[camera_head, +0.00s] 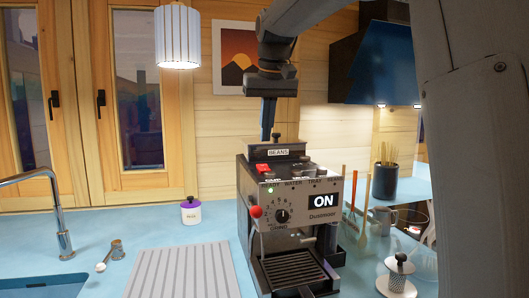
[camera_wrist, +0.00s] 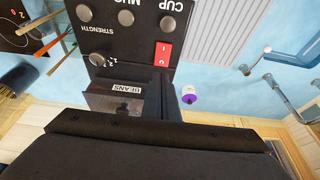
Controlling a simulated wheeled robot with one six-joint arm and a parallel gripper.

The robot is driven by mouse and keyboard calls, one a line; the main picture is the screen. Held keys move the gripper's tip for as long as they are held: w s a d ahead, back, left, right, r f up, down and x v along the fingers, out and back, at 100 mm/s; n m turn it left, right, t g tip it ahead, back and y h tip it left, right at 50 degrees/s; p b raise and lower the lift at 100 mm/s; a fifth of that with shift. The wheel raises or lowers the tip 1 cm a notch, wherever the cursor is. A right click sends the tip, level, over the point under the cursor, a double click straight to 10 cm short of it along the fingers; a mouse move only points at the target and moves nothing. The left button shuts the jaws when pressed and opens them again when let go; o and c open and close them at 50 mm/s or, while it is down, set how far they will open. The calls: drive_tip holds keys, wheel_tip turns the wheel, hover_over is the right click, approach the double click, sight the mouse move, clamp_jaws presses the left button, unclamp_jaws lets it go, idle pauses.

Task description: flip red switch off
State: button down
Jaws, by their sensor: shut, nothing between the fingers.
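The red switch (camera_head: 264,169) is on the top left of the coffee machine (camera_head: 247,205). In the wrist view the red switch (camera_wrist: 163,54) shows on the dark top panel, with a white mark on it. The machine's sign reads ON and a green light glows under READY. My gripper (camera_head: 268,136) points down over the back of the machine, at the BEANS hopper (camera_head: 277,152). It is shut and empty, apart from the switch. Whether its tips touch the hopper I cannot tell. In the wrist view my gripper (camera_wrist: 155,130) is a dark block covering the bottom.
A purple-lidded jar (camera_head: 191,212) stands left of the machine, with a ridged drainer (camera_head: 182,272) in front. A pendant lamp (camera_head: 177,38) hangs at upper left.

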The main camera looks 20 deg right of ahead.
sight(263, 165)
drive_tip(key=x, duration=0.2)
drive_tip(key=p+x, duration=0.1)
drive_tip(key=x, duration=0.4)
drive_tip(key=shift+s+f+p, duration=0.1)
drive_tip(key=shift+s+p, duration=0.2)
drive_tip(key=shift+s, duration=0.05)
